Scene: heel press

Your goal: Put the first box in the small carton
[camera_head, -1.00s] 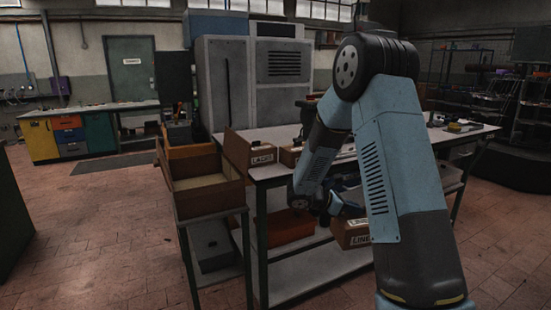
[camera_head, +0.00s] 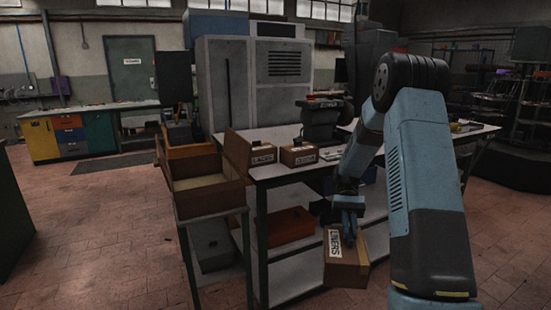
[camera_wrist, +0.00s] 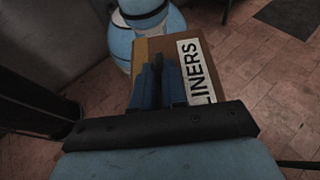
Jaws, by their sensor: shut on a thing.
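My gripper (camera_head: 349,225) is shut on a brown box labelled LINERS (camera_head: 348,272) and holds it in the air in front of the table, to the right of the carton. The box hangs tilted, with its white label turned sideways. In the wrist view the blue fingers (camera_wrist: 165,82) are on the box (camera_wrist: 232,53), beside its label. An open brown carton (camera_head: 208,197) with raised flaps stands on a stand at the left end of the table. I see no contents in it, though its floor is partly hidden.
A LACES box (camera_head: 250,152) and another labelled box (camera_head: 298,154) stand on the white tabletop (camera_head: 280,172). A dark machine (camera_head: 322,118) stands behind them. An orange bin (camera_head: 290,225) sits on the lower shelf.

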